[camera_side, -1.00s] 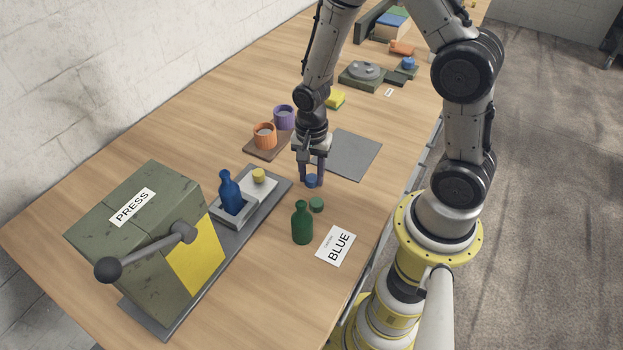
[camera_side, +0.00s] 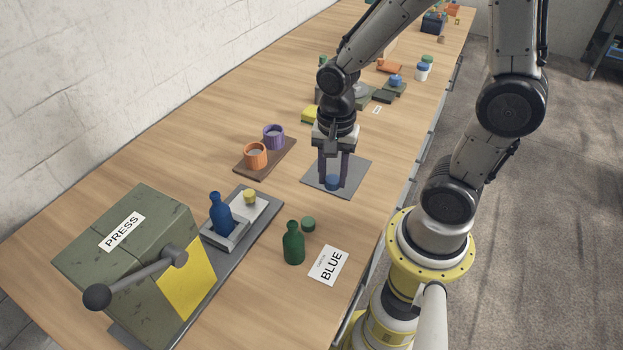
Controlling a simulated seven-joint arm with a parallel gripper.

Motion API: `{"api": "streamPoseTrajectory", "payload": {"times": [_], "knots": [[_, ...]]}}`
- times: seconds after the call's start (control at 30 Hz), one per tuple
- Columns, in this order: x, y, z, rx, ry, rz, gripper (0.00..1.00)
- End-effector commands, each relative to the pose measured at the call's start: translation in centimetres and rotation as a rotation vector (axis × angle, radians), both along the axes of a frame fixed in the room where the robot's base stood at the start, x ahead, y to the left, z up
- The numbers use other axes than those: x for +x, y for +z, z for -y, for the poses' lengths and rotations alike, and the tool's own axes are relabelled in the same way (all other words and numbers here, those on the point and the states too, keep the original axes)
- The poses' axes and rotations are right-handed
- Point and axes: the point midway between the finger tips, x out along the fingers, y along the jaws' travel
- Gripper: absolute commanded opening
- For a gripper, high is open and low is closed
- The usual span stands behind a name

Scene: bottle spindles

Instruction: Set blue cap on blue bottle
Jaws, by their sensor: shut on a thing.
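The blue cap (camera_side: 333,182) is between the fingertips of my gripper (camera_side: 335,178), which is shut on it and points down. The cap shows in front of the grey mat (camera_side: 352,166); I cannot tell how high it is above the table. The blue bottle (camera_side: 220,215) stands upright and uncapped in the pale holder (camera_side: 232,240) on the press's dark base plate, to the left of my gripper.
The green press (camera_side: 110,250) with its black-knobbed lever (camera_side: 135,280) stands at the lower left. A green bottle (camera_side: 293,243), a green cap (camera_side: 308,224) and a card reading BLUE (camera_side: 329,265) are in front. Orange (camera_side: 256,156) and purple (camera_side: 274,136) cups sit on a brown board.

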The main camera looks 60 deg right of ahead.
Motion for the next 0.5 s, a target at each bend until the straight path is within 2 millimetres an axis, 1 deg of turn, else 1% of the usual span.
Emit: {"api": "streamPoseTrajectory", "payload": {"times": [0.03,0.1,0.2,0.3,0.5], "knots": [[-1.0,0.6,-0.1,-0.001,0.000,0.006,0.00],[-2.3,1.1,-0.2,-0.001,0.000,0.005,0.00],[-3.8,1.8,-0.3,0.000,0.000,0.005,0.00],[-5.0,2.3,-0.4,0.000,0.000,0.003,0.00],[-6.5,2.8,-0.5,0.000,-0.018,0.003,0.00]]}}
